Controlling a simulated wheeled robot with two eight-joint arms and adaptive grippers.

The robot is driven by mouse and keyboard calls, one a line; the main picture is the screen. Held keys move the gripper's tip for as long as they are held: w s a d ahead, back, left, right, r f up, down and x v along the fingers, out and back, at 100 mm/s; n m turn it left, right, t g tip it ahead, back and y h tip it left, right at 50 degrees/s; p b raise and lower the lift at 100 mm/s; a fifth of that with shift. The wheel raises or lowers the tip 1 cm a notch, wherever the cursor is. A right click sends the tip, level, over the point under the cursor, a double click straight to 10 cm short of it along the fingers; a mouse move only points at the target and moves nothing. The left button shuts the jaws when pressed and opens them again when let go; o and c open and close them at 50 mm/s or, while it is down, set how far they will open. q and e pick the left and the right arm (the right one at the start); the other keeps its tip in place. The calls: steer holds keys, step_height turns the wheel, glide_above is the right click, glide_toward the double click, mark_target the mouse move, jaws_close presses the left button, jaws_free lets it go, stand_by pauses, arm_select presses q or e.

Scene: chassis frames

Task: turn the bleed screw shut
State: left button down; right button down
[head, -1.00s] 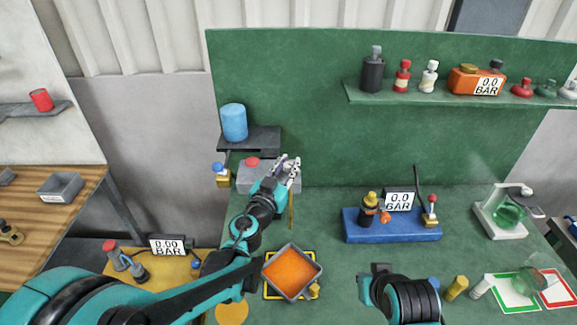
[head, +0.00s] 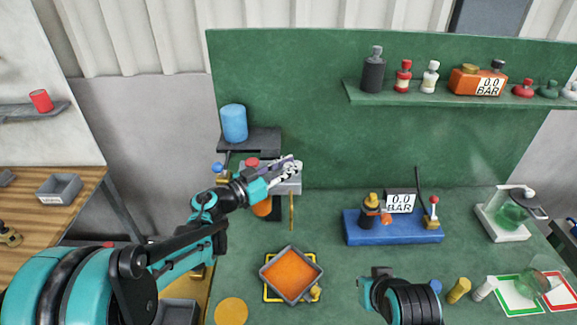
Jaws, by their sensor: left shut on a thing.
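A grey block (head: 289,185) with a red knob (head: 252,162) is mounted low at the left end of the green back panel. My left gripper (head: 291,169) is at this block's upper right side, shut on a small part there that its fingers hide. I take this part for the bleed screw, but its shape and angle cannot be made out. My right arm's end (head: 400,297) is low in the picture over the green bench, away from the block. Its fingertips do not show clearly.
A blue cylinder (head: 233,123) stands on a dark shelf just above the block. An orange-filled tray (head: 291,249) lies on the bench below. A blue base with a gauge (head: 390,230) stands to the right. The bench between tray and blue base is clear.

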arm_select(q)
steer(key=c, duration=1.3)
jaws_free()
steer(key=shift+o, duration=0.2)
steer(key=v, duration=1.2)
steer(key=shift+w+r, duration=0.1)
